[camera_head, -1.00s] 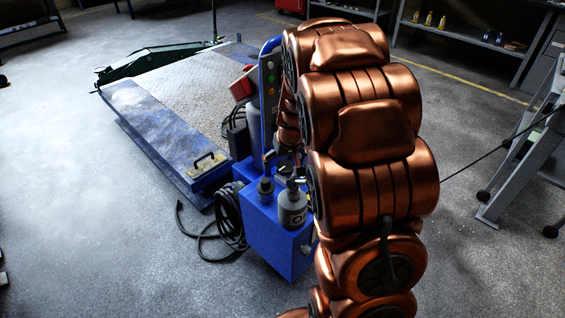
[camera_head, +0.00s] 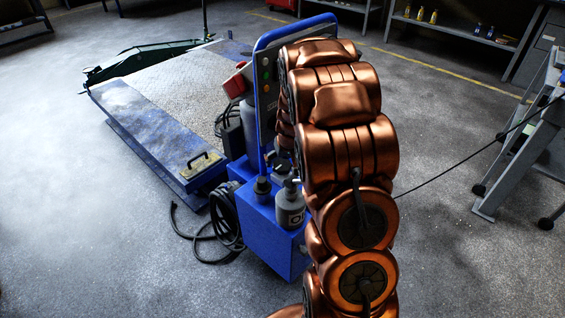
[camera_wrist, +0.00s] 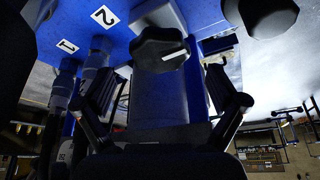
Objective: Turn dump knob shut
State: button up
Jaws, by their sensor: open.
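In the wrist view, a black lobed knob (camera_wrist: 160,48) with a white mark on its face sits against the blue unit (camera_wrist: 155,100). I take it for the dump knob. My gripper (camera_wrist: 161,78) is open, with one finger to each side below the knob in the picture. The knob appears between the finger lines; I cannot tell the depth gap, and no contact shows. In the head view, my copper-coloured arm hides the gripper and the knob beside the blue power unit (camera_head: 270,240).
A blue lift platform (camera_head: 165,125) is left; a grey wheeled stand (camera_head: 515,165) is right.

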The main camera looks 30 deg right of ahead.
aim_at(281, 166)
jog(key=shift+x, duration=1.35)
jog(key=c, duration=1.1)
